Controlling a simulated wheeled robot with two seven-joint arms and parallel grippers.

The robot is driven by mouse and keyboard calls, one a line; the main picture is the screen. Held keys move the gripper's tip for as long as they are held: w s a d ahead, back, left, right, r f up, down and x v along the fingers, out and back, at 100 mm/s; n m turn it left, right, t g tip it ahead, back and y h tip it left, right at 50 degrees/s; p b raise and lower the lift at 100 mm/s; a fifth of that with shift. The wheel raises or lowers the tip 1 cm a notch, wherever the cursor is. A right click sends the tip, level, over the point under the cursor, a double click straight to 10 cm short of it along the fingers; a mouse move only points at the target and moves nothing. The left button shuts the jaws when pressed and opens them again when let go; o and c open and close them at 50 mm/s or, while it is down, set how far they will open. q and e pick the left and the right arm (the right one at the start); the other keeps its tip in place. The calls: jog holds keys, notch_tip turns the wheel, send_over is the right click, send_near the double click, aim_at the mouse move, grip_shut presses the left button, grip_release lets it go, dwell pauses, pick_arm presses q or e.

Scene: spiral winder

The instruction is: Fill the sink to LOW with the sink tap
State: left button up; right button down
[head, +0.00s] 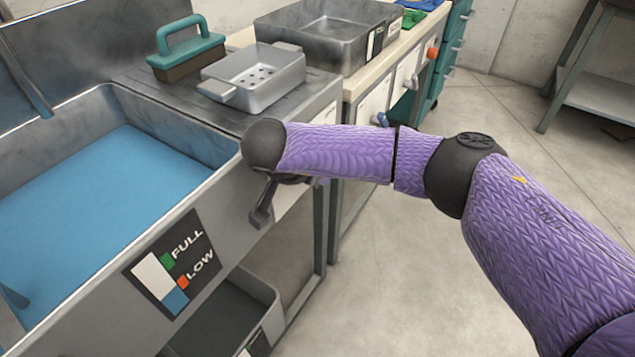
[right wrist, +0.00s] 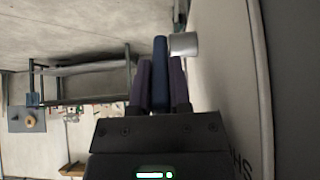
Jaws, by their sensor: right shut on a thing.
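The sink (head: 215,195) is at the left of the head view with blue water (head: 90,210) spread over its floor, below the rim. A grey spout (head: 25,75) hangs over its far left. The level panel (head: 172,264) on its front reads FULL and LOW; its blue part stands at the bottom, close to the red LOW mark. My right gripper (right wrist: 161,85) is shut on a blue handle (right wrist: 160,72), beside a grey cylinder (right wrist: 183,44), in the right wrist view. My left gripper is not in view.
A grey perforated tray (head: 254,92) and a green-handled brush (head: 186,55) stand on the counter by the sink. A larger metal basin (head: 325,55) is behind. The floor (head: 420,290) at the right is clear.

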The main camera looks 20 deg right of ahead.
jog(key=shift+s+a+f+h, duration=0.1)
jog(key=shift+a+f+h, duration=0.1)
jog(key=shift+h, duration=0.1)
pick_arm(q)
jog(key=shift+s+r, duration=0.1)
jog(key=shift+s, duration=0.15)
pick_arm(e)
jog(key=c, duration=0.6)
grip_release()
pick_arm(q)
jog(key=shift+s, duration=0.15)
pick_arm(e)
jog(key=shift+o, duration=0.2)
pick_arm(q)
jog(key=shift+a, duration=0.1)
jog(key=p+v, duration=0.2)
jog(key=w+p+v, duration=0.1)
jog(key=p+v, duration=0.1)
jog(key=p, duration=0.1)
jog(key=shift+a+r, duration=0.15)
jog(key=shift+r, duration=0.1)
pick_arm(e)
jog(key=v, duration=0.9)
jog(key=shift+s+a+r, duration=0.2)
jog(key=shift+s, duration=0.15)
